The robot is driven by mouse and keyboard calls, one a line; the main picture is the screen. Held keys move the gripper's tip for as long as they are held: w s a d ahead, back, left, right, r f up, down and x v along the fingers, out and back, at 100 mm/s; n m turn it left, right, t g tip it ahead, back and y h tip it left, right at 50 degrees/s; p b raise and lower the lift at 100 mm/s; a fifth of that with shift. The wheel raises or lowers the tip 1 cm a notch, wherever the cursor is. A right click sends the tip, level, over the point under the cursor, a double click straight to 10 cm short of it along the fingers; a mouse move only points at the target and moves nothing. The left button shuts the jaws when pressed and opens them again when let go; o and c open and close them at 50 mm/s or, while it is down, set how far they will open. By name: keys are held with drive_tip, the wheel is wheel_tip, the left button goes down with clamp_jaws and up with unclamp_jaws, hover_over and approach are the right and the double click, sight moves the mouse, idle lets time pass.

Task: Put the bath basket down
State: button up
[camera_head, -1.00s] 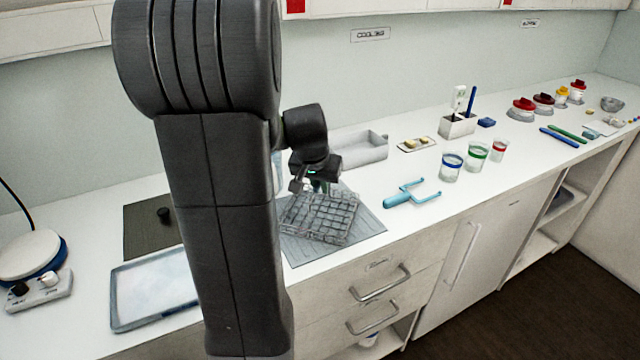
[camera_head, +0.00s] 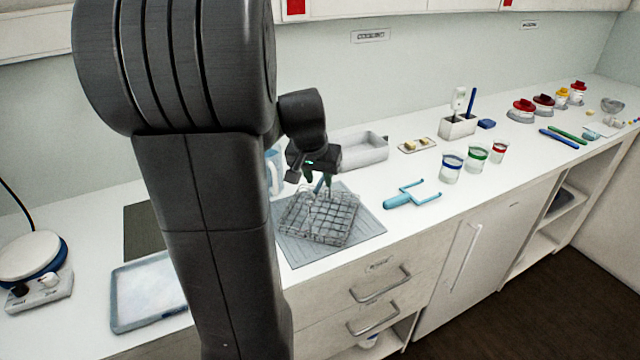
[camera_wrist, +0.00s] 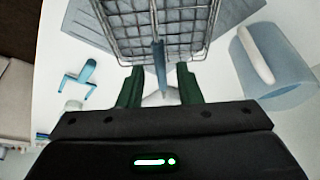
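The bath basket (camera_head: 322,217), a wire-grid basket, rests on a grey mat (camera_head: 368,222) on the counter. In the wrist view the basket (camera_wrist: 122,22) fills the top middle, and its blue handle (camera_wrist: 160,64) points toward me. My gripper (camera_head: 319,178) is over the basket's back edge. In the wrist view my gripper's green fingers (camera_wrist: 159,88) stand apart on either side of the handle, with a gap at each side. My gripper is open and holds nothing.
A pale blue jug (camera_wrist: 272,75) stands close beside the gripper. A grey tray (camera_head: 362,150) is behind the basket. A blue forked tool (camera_head: 410,196) and several banded beakers (camera_head: 452,166) lie to the right. A blue-rimmed tray (camera_head: 148,292) is at the left front.

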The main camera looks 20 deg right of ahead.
drive_tip(key=v, duration=0.8)
